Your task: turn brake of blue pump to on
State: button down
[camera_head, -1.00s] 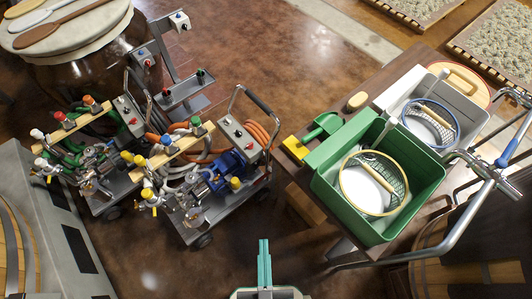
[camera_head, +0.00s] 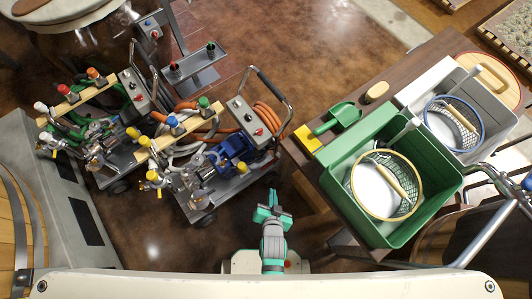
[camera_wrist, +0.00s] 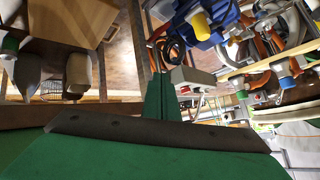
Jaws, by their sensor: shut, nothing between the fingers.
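The blue pump (camera_head: 231,148) sits on the right-hand wheeled cart (camera_head: 240,183), left of centre. A grey control box (camera_head: 252,117) with a red knob stands behind it, under the cart's handle. I cannot tell which part is the brake. My gripper (camera_head: 270,205) is shut and empty, in front of and to the right of the cart, apart from it. In the wrist view its green fingers (camera_wrist: 161,98) point toward the scene, and blue pump housing (camera_wrist: 204,25) shows at the top.
A similar cart (camera_head: 110,165) stands close on the left. A table (camera_head: 318,165) with a green bin (camera_head: 440,190) and a grey bin (camera_head: 490,150) is on the right. Bare brown floor (camera_head: 160,255) lies in front of the carts.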

jog(key=w+f+m+g, duration=0.3)
jog(key=w+f, duration=0.7)
jog(key=m+g+y, duration=0.2)
jog(key=m+g, duration=0.1)
jog(key=g, duration=0.1)
send_over(267, 165)
jog(key=f, duration=0.2)
jog(key=shift+s+a+f, duration=0.1)
jog(key=shift+a+f, duration=0.05)
jog(key=shift+f, duration=1.45)
jog(key=shift+a+f, duration=0.15)
jog(key=shift+f, duration=1.4)
jog(key=shift+d, duration=0.1)
jog(key=shift+f, duration=1.85)
jog(key=shift+d+f, duration=0.2)
jog(key=shift+f, duration=1)
